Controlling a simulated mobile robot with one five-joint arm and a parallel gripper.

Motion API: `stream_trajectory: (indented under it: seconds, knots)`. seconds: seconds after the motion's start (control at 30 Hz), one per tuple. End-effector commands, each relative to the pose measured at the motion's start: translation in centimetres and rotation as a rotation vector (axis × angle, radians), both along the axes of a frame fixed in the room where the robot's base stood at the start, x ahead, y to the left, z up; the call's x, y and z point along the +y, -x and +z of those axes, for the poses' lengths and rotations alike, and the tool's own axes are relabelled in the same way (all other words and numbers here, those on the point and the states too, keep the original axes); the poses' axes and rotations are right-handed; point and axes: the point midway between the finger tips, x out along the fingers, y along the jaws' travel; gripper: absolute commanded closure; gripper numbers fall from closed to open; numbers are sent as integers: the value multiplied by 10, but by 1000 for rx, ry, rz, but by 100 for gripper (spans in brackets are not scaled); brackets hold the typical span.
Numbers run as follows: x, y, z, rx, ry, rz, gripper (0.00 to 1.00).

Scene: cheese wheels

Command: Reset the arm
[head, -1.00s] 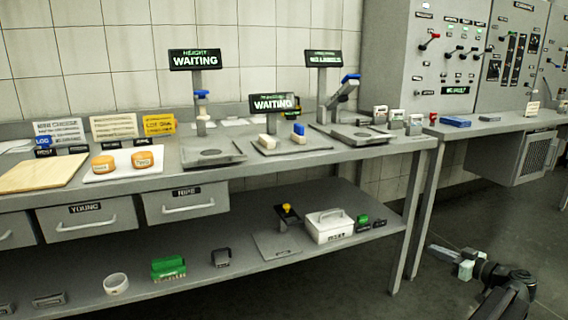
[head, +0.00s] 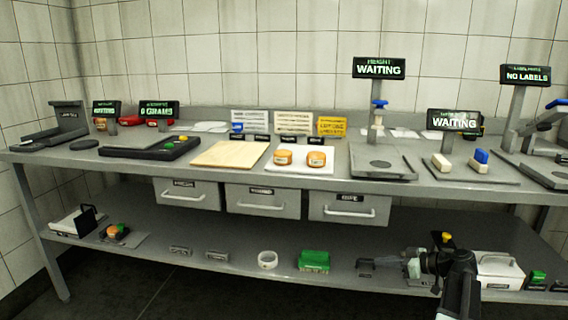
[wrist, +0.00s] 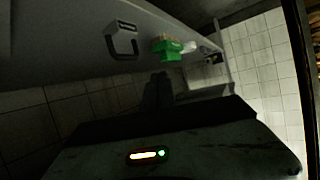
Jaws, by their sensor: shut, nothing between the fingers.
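My gripper (head: 410,264) is shut and empty at the lower right of the head view. It points left, in front of the lower shelf (head: 215,240) of the workbench. A small dark grey holder (head: 366,266) shows just left of its tips in that view; I cannot tell how far apart they are in depth. My arm is folded low, with its upper links near the bottom edge. The wrist view is dark and tilted; it shows a green block (wrist: 168,48) and a grey bracket-like holder (wrist: 122,40).
The bench top holds two orange cheese wheels (head: 284,158) (head: 316,159) on a white board, a wooden board (head: 230,154) and several stations with screens. A white lidded box (head: 498,268) stands on the lower shelf behind my arm. Dark floor (head: 200,290) lies free in front.

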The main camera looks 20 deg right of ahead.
Motion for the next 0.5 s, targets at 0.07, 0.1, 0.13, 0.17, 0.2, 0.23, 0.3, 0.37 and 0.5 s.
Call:
stream_trajectory:
  seconds: [0.07,0.1,0.13,0.17,0.2,0.23,0.3,0.37,0.5]
  knots:
    - [62,-24,-6,56,8,86,100]
    - [91,-33,-10,90,14,123,100]
    - [113,-39,-14,115,18,152,100]
    - [135,-44,-17,142,24,180,100]
    - [165,-49,-22,179,33,215,100]
    - [187,-52,-26,209,41,240,100]
    - [240,-55,-35,282,66,298,100]
    - [283,-53,-44,350,92,338,100]
    - [367,-37,-62,503,169,396,100]
